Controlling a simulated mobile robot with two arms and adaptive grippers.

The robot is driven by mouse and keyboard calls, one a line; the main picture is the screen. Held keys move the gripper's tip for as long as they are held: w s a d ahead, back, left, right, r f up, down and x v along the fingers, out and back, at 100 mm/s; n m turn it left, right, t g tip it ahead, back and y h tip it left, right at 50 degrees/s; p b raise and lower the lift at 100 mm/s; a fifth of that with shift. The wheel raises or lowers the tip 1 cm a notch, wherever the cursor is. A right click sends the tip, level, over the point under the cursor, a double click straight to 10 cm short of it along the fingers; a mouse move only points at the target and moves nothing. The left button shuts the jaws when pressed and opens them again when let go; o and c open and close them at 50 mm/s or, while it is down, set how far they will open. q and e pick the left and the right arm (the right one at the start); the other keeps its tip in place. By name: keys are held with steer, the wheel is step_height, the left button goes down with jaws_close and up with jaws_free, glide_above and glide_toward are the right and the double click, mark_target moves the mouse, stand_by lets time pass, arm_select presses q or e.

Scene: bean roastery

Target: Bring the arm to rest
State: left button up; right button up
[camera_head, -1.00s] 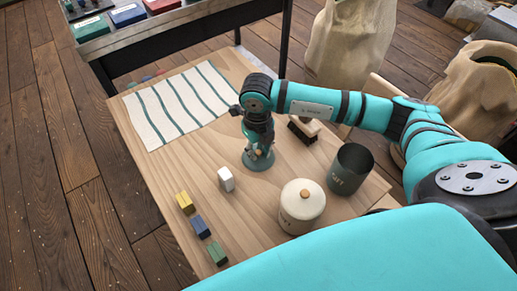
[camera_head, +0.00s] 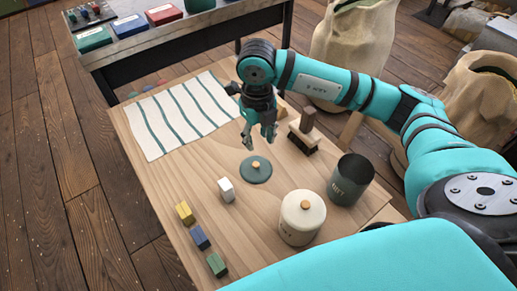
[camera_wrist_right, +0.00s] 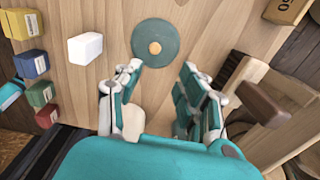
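My right gripper (camera_head: 259,142) hangs above the wooden table, apart from a round dark green lid (camera_head: 257,170) with a wooden knob. In the right wrist view my gripper (camera_wrist_right: 162,72) is open with nothing between its fingers, and the lid (camera_wrist_right: 156,45) lies flat beyond the fingertips. My right arm reaches in from the right, bent down at the wrist. My left gripper is not in view.
Near the lid are a white block (camera_head: 226,188), a cream lidded pot (camera_head: 302,218), a dark open canister (camera_head: 350,180) and a brush (camera_head: 304,132). Yellow (camera_head: 184,211), blue (camera_head: 200,237) and green (camera_head: 217,264) blocks line the front left. A striped cloth (camera_head: 180,115) lies behind.

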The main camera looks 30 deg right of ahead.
steer(key=shift+r, duration=1.05)
steer(key=shift+r, duration=0.1)
